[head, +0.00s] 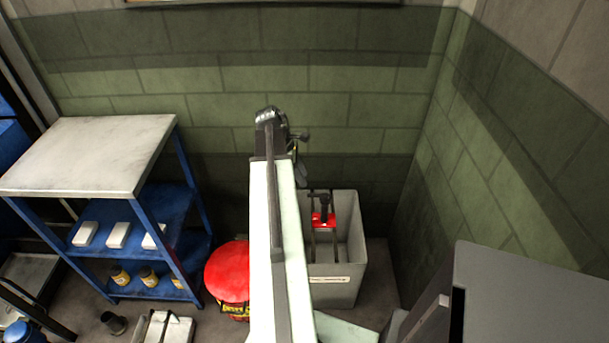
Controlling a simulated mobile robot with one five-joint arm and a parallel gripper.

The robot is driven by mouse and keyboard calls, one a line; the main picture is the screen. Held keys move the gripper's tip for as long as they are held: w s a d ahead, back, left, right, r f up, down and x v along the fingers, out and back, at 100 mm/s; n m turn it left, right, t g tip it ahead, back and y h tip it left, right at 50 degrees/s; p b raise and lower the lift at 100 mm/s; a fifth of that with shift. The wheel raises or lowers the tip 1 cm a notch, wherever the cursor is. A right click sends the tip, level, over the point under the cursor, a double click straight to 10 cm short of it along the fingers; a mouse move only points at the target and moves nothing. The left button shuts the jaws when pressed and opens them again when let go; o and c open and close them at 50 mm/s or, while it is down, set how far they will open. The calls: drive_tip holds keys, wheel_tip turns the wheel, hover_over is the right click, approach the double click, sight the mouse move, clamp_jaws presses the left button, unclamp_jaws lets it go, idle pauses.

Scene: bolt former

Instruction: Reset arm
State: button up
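My arm (268,220) rises through the middle of the head view, a long white and grey link with a dark joint at its upper end. Past that joint a small grey part at the end of the arm, which looks like my gripper (301,174), hangs down above the back left of a grey bin. It is small and dark, partly hidden behind the link. I cannot tell whether its fingers are open or shut or hold anything.
The grey bin (345,290) holds a red and black item (323,219). A red round-topped container (227,272) stands left of my arm. A blue shelf unit with a pale top (95,150) stands left. Green block walls (390,110) close the back and right. A grey box-like surface (540,305) is at the lower right.

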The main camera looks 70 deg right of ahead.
drive_tip(key=shift+f, duration=0.1)
drive_tip(key=w+a+f+m+t, duration=0.1)
drive_tip(key=w+a+m+t, duration=0.15)
drive_tip(key=w+a, duration=2.1)
drive_tip(key=w+a+t+y, duration=0.1)
drive_tip(key=w+a, duration=0.2)
drive_tip(key=a, duration=0.8)
drive_tip(key=w+a+m, duration=0.1)
drive_tip(key=w+a, duration=0.1)
drive_tip(key=a, duration=1)
drive_tip(key=w+a+t+y, duration=0.1)
drive_tip(key=w+a, duration=0.2)
drive_tip(key=a, duration=0.8)
wheel_tip(320, 180, up, 15)
drive_tip(key=p, duration=1.5)
drive_tip(key=shift+p, duration=0.4)
drive_tip(key=shift+m, duration=0.25)
